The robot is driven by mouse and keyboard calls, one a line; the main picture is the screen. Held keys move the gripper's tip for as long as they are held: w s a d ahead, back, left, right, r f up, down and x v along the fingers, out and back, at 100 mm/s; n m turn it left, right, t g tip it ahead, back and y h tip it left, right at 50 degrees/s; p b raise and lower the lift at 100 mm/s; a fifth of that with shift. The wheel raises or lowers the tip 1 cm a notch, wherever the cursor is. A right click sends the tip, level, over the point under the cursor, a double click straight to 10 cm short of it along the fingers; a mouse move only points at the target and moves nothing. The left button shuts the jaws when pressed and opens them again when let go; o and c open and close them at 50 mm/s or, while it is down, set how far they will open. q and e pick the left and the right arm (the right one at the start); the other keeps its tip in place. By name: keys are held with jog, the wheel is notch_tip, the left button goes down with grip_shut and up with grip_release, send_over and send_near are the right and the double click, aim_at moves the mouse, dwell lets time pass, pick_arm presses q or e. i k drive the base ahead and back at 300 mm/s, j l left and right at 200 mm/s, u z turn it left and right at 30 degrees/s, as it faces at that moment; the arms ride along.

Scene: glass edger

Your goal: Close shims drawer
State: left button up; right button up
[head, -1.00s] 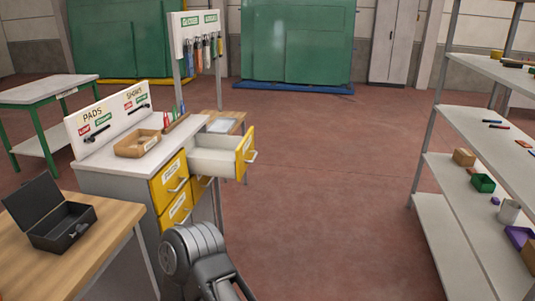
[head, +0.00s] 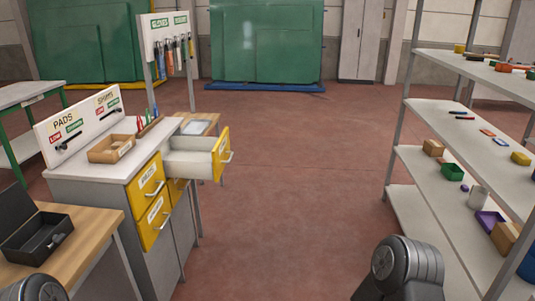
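The open drawer (head: 190,163) sticks out to the right from the upper part of a grey cabinet (head: 92,190). Its yellow front (head: 221,154) carries a metal handle (head: 230,157), and its white inside looks empty from here. I cannot read the label on this front, so I cannot tell from it whether this is the shims drawer. Other yellow drawers (head: 150,187) in the cabinet are shut. Parts of my arms show at the bottom left and bottom right edges. Neither gripper is in view, and nothing of mine touches the drawer.
A wooden table with an open black box (head: 40,240) stands at the near left. A cardboard tray (head: 110,149) sits on the cabinet top. A grey shelf unit (head: 420,195) with small items stands on the right. The red floor (head: 300,190) between is clear.

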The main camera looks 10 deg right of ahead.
aim_at(198, 158)
jog(key=i+u, duration=0.1)
jog(key=u, duration=0.25)
jog(key=i+l+u, duration=0.1)
jog(key=u, duration=0.25)
jog(key=i+l+u, duration=0.25)
jog(key=i+l, duration=0.2)
jog(key=l, duration=0.2)
jog(key=i+l+u, duration=0.25)
jog(key=i+l, duration=0.15)
jog(key=l, duration=0.3)
jog(key=i+l+u, duration=0.15)
jog(key=l, duration=0.2)
jog(key=i+l, duration=0.15)
jog(key=l, duration=0.2)
jog(key=i+l, duration=0.2)
jog(key=l, duration=0.15)
jog(key=i+l, duration=0.15)
jog(key=l, duration=0.15)
